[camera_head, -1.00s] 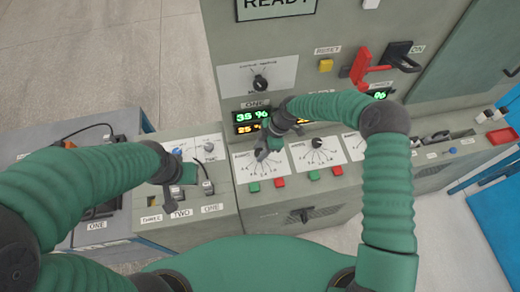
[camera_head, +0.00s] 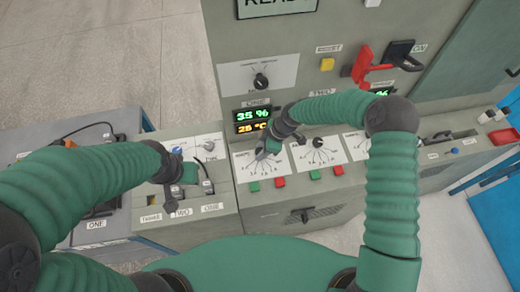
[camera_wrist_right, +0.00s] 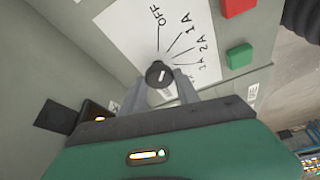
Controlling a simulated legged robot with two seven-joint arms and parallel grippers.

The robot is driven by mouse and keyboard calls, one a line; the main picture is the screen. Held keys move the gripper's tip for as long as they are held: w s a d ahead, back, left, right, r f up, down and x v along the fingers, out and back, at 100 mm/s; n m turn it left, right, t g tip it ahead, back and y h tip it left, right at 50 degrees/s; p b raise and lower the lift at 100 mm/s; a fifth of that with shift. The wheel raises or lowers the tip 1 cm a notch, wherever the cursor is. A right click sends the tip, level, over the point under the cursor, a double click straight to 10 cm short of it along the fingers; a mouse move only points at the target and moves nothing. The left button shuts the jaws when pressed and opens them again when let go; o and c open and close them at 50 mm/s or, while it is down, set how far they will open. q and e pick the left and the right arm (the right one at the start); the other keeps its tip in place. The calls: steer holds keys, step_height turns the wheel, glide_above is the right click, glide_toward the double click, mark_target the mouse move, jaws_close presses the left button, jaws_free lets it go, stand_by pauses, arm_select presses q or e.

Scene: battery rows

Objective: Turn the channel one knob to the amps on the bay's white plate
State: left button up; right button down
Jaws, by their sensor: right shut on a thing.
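The channel one knob (camera_wrist_right: 158,75) is a small dark knob with a white mark, on a white dial plate (camera_wrist_right: 125,35) lettered OFF, 1A, 2A and further amps. My right gripper (camera_wrist_right: 160,86) has its fingers on either side of the knob and is shut on it. The mark points roughly up, toward the OFF side; its exact setting is unclear. In the head view my right gripper (camera_head: 266,150) covers most of this knob. My left gripper (camera_head: 180,185) is low over the side bench near the labels THREE and TWO; its fingers are partly hidden.
A second dial (camera_head: 318,143) stands right of the first, with green and red buttons below. Lit displays (camera_head: 252,121) read 35 % and a temperature. A white plate with a blue knob (camera_head: 177,151) is on the side bench. A red lever (camera_head: 365,65) stands higher up.

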arm_select(q)
steer(key=shift+f, duration=0.25)
arm_select(e)
steer(key=shift+w+d+m+t, duration=0.2)
steer(key=shift+m+t, duration=0.3)
steer(key=shift+m, duration=0.7)
steer(key=shift+s, duration=0.1)
steer(key=c, duration=1.2)
jaws_free()
steer(key=shift+c, duration=0.2)
steer(key=shift+o, duration=1.2)
arm_select(q)
steer(key=shift+w+d, duration=0.1)
steer(key=shift+d, duration=0.3)
arm_select(e)
steer(key=shift+o, duration=0.4)
steer(key=shift+d, duration=0.15)
